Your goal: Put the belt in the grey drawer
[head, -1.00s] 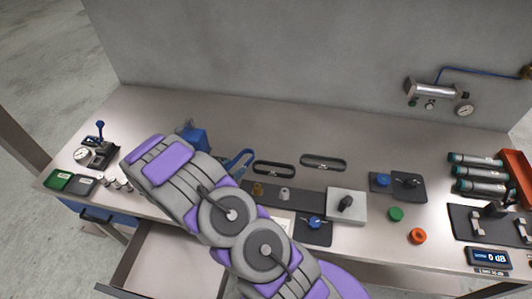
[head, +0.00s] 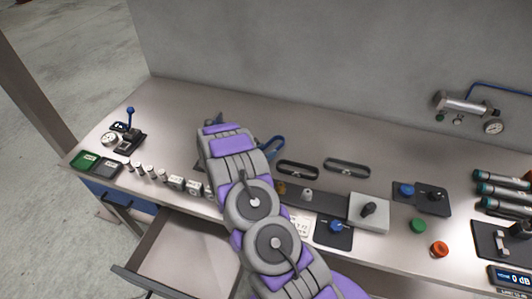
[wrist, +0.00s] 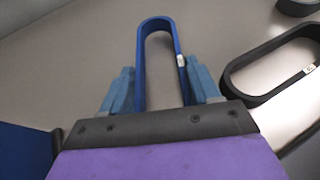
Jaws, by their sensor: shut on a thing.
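A blue loop-shaped belt (wrist: 141,70) stands between the two blue fingers of my gripper (wrist: 160,88) in the wrist view, and the gripper is shut on it. In the head view the belt (head: 272,147) shows just right of my arm, above the bench near a black belt. The gripper itself is mostly hidden behind my arm there. The grey drawer (head: 185,252) is pulled open below the bench's front edge, left of my arm. Its visible inside looks empty; my arm covers its right side.
Several small weights, green and dark trays (head: 88,160) and a lever device (head: 130,137) stand at left. A blue drawer (head: 130,205) is beside the open one.

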